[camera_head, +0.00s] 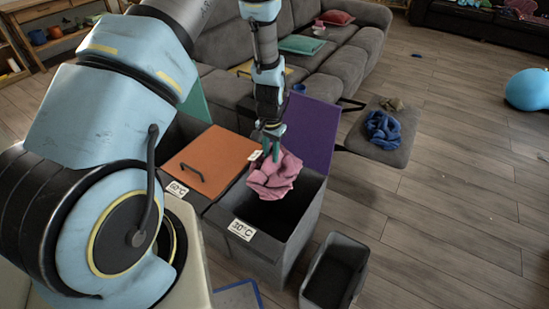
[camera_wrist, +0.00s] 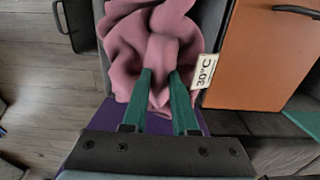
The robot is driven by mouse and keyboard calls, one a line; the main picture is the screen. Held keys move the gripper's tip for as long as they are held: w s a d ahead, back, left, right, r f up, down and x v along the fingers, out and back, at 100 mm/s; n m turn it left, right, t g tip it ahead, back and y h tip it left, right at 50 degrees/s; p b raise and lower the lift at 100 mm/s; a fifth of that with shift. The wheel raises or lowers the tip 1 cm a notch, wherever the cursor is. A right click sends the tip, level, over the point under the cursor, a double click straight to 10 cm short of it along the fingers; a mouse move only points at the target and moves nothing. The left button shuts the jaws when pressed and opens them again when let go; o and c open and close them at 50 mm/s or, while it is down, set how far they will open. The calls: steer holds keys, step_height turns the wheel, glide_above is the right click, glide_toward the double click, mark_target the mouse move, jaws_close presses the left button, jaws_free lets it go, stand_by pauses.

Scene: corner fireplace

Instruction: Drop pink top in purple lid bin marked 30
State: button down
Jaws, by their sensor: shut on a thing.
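The pink top (camera_head: 275,176) hangs crumpled from my gripper (camera_head: 272,145), which is shut on it. It is over the open mouth of the grey bin (camera_head: 262,249) marked 30°C. The bin's purple lid (camera_head: 306,130) stands raised at the back. In the wrist view the pink top (camera_wrist: 150,45) is pinched between the green fingers of my gripper (camera_wrist: 160,75) and covers much of the bin opening. The 30°C label (camera_wrist: 205,71) shows beside it. I cannot tell whether the cloth touches the bin's inside.
An orange-lidded bin (camera_head: 205,157) marked 60°C is shut on the left. A small empty dark bin (camera_head: 335,273) stands in front on the right. A grey footrest (camera_head: 372,150) bears blue cloth (camera_head: 382,130). Wooden floor at right is mostly clear.

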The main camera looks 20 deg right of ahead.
steer(key=shift+w+d+f+b, duration=0.2)
steer(key=shift+f+b, duration=0.1)
steer(key=shift+f, duration=0.25)
steer(key=shift+w+d+f+b, duration=0.15)
steer(key=shift+f+b, duration=0.15)
steer(key=shift+f, duration=0.2)
step_height(320, 180, down, 12)
steer(key=b, duration=0.8)
steer(key=shift+a, duration=0.1)
steer(key=c, duration=0.6)
jaws_free()
steer(key=shift+r, duration=0.1)
